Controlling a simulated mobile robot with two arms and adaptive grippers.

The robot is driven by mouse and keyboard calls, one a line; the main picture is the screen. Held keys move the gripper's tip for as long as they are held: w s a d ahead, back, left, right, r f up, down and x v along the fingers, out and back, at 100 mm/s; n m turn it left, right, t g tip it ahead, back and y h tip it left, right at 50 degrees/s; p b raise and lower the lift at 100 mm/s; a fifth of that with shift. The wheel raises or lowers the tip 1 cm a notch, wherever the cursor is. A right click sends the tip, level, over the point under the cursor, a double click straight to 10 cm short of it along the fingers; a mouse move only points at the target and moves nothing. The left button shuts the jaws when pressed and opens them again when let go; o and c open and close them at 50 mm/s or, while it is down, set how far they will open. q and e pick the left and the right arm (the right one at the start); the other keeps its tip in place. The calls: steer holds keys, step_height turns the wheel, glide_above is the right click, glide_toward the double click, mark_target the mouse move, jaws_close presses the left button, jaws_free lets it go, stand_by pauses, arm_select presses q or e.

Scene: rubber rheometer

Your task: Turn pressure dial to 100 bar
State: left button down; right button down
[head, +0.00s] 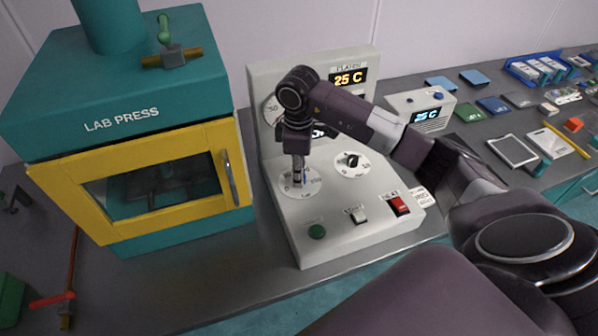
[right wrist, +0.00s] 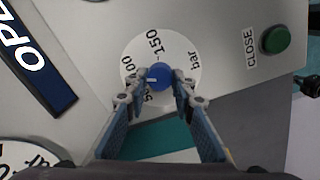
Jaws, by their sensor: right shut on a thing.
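The pressure dial has a blue knob (right wrist: 158,74) on a white round scale plate (right wrist: 190,60) marked with 150 and bar. A 50 and part of another number show at its left, partly hidden by a fingertip. A pale mark on the knob points left in the right wrist view. My right gripper (right wrist: 160,88) points down with its fingertips on either side of the knob, closed on it. In the head view, my right gripper (head: 298,178) stands over the dial plate (head: 313,188) on the sloping control panel (head: 345,195). My left gripper is out of view.
A second dial with a black knob (head: 352,160) sits right of the gripper. A green button (head: 317,232), a white switch (head: 358,216) and a red switch (head: 399,205) line the panel's front. The teal lab press (head: 120,85) with its yellow door stands at left.

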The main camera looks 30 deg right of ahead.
steer(key=shift+w+d+r+m, duration=0.1)
steer(key=shift+r+m, duration=0.05)
steer(key=shift+m, duration=0.55)
steer(key=c, duration=1.6)
jaws_free()
steer(key=r, duration=1.2)
steer(key=shift+s, duration=0.25)
steer(key=shift+a+f, duration=0.15)
steer(key=shift+a, duration=0.05)
